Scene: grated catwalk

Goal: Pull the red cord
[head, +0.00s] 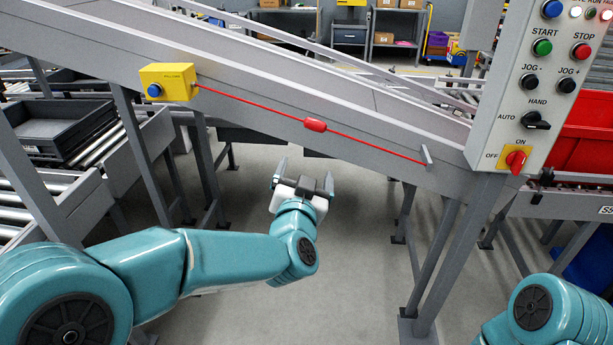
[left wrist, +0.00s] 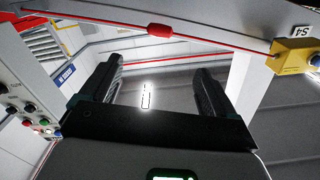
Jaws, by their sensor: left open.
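The red cord (head: 270,107) runs taut along the side of the sloped grey conveyor frame. It goes from a yellow switch box (head: 168,82) with a blue button at the left to a small grey post (head: 427,156) at the right. A thicker red grip (head: 315,124) sits near its middle. In the left wrist view the grip (left wrist: 161,30) shows beyond the fingers, near the top. My left gripper (head: 304,172) is open and empty, below the grip and apart from the cord. Only part of my right arm shows at the lower right; its gripper is out of view.
A control panel (head: 536,75) with buttons and knobs stands at the right, beside a red bin (head: 588,130). A dark grey tray (head: 65,130) sits on rollers at the left. Grey support legs flank the open floor (head: 350,230) under the slope. Shelves stand at the back.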

